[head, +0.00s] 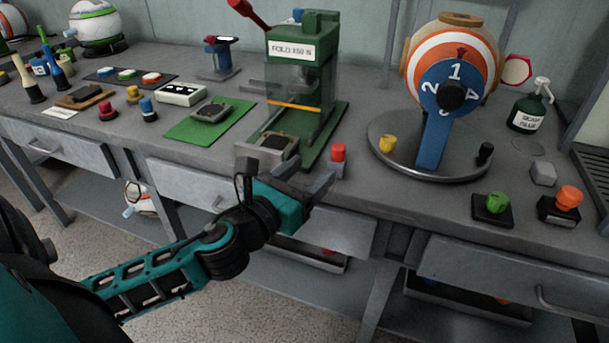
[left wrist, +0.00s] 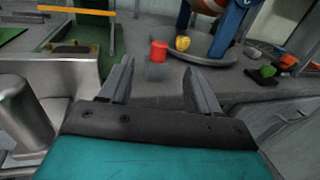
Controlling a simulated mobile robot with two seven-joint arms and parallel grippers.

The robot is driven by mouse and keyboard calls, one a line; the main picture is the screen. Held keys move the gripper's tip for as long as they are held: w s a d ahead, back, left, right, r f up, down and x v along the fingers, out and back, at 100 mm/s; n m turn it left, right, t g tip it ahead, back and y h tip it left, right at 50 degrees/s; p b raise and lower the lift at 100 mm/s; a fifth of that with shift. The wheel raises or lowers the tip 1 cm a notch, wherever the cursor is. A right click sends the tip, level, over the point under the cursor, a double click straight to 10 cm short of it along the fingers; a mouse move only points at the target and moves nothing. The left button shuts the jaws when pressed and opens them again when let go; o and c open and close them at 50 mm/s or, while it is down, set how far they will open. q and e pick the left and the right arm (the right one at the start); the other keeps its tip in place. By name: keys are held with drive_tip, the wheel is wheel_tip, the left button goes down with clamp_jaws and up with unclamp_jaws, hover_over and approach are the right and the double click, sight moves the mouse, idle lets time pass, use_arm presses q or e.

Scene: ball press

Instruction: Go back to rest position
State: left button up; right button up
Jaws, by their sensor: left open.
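My left gripper (head: 303,177) reaches in from the left in the head view, at the front edge of the workbench, in front of the green press (head: 300,45). Its two fingers are apart, with nothing between them. In the left wrist view the open fingers (left wrist: 155,88) point towards the bench, and a red-topped button (left wrist: 158,51) shows beyond them. The same red button (head: 338,153) stands right of the press in the head view. My right gripper is in neither view.
A ball with a blue number dial (head: 455,82) stands on a round grey base (head: 390,165) to the right. Green (head: 496,203) and orange (head: 569,197) knobs sit near the front edge. A green mat (head: 180,131) lies left of the press. Drawers run below the bench.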

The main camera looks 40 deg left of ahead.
use_arm(q)
drive_tip(key=shift+s, duration=0.35)
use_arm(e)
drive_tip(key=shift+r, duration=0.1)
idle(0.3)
use_arm(q)
drive_tip(key=s+d+f+n+g+p, duration=0.3)
drive_tip(key=s+d+f+n+p, duration=0.1)
drive_tip(key=n, duration=1.3)
drive_tip(key=s+d+f+n+g+h+p, duration=0.1)
drive_tip(key=s+d+f+n+g+p, duration=0.3)
drive_tip(key=n, duration=1.2)
drive_tip(key=s+d+f+p, duration=0.1)
drive_tip(key=s+f+p, duration=0.2)
drive_tip(key=f+p, duration=0.1)
drive_tip(key=shift+f+n, duration=0.4)
drive_tip(key=shift+f, duration=0.15)
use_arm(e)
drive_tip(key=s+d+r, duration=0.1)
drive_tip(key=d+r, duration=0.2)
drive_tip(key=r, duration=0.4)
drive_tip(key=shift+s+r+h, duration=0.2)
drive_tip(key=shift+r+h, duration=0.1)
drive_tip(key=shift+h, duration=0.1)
